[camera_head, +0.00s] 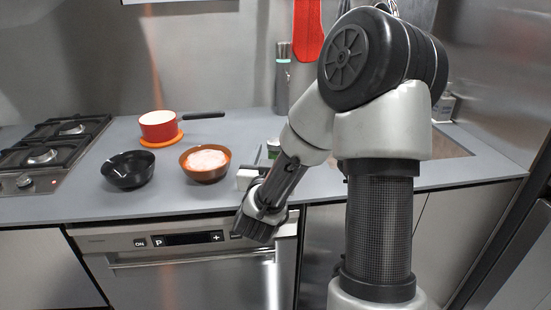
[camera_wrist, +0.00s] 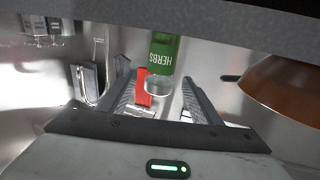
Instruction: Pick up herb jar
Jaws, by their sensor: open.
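The herb jar has a green label reading HERBS. In the wrist view the jar (camera_wrist: 162,58) appears upside down, with its clear end in the gap between my fingers. My gripper (camera_wrist: 157,80) is open, with one finger on each side of that gap. I cannot tell whether the jar is between the fingertips or just beyond them. In the head view my gripper (camera_head: 260,218) is at the counter's front edge.
A white block-like item (camera_head: 246,178) sits by my gripper. To the left are a brown bowl with pale contents (camera_head: 205,175), a black bowl (camera_head: 127,170) and a red pan (camera_head: 158,127) on an orange trivet. A grey bottle (camera_head: 282,85) stands behind. A sink (camera_head: 450,146) lies right.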

